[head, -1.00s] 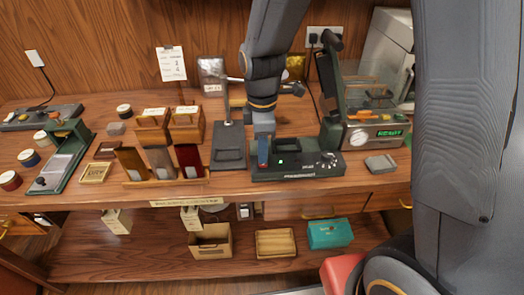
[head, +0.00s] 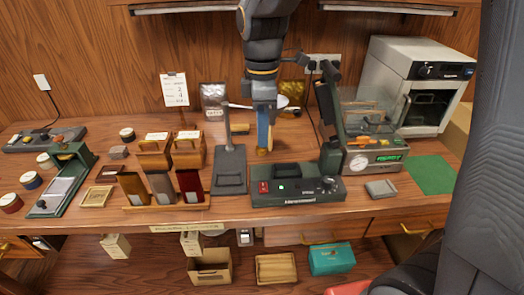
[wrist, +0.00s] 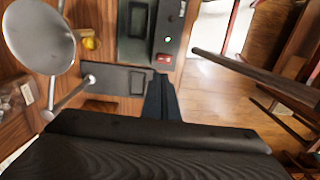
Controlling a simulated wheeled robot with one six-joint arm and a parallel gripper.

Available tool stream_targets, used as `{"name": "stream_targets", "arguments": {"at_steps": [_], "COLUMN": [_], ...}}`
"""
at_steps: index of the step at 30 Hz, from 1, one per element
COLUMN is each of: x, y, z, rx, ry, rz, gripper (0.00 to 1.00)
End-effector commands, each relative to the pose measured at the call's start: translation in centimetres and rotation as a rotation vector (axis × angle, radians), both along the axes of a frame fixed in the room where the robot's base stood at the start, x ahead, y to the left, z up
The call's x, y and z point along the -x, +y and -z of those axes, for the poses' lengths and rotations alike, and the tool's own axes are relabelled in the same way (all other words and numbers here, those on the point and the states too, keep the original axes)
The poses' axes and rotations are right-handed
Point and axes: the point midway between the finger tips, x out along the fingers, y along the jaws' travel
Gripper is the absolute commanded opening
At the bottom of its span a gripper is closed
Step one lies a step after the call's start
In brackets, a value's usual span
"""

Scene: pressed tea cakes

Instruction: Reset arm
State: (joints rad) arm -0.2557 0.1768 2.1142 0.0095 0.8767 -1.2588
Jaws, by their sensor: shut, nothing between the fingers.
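My gripper (head: 264,140) hangs down over the wooden bench, behind the black control box (head: 297,196) with the red switch. Its fingers are together with nothing between them. In the wrist view, the dark fingers (wrist: 160,98) show close together at the middle, pointing toward the box's red switch (wrist: 163,59). A round grey disc on a stand (wrist: 40,37) is at the left there. My arm comes down from the top of the head view, and one of my links covers the right edge.
A stand with a grey base (head: 230,172) is just left of the gripper. A green sealing machine (head: 362,158) and an oven (head: 416,85) stand to the right. Colored holders (head: 160,187) and a scoop device (head: 65,180) are left. The green mat (head: 432,174) is bare.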

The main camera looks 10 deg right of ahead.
Motion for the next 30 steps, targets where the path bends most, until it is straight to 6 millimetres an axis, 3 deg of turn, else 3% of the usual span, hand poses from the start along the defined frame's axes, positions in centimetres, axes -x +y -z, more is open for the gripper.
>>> {"name": "stream_targets", "arguments": {"at_steps": [6,17,20,30], "x": [-0.1,0.2,0.9,5.8], "y": [0.0,-0.6,-2.1,-9.0], "z": [-0.8,-0.2,1.1,7.7], "rx": [0.000,0.001,0.000,-0.034], "ry": [0.000,-0.003,-0.017,-0.091], "rz": [0.000,0.058,0.207,1.072], "gripper": [0.00,0.00,0.00,0.00]}}
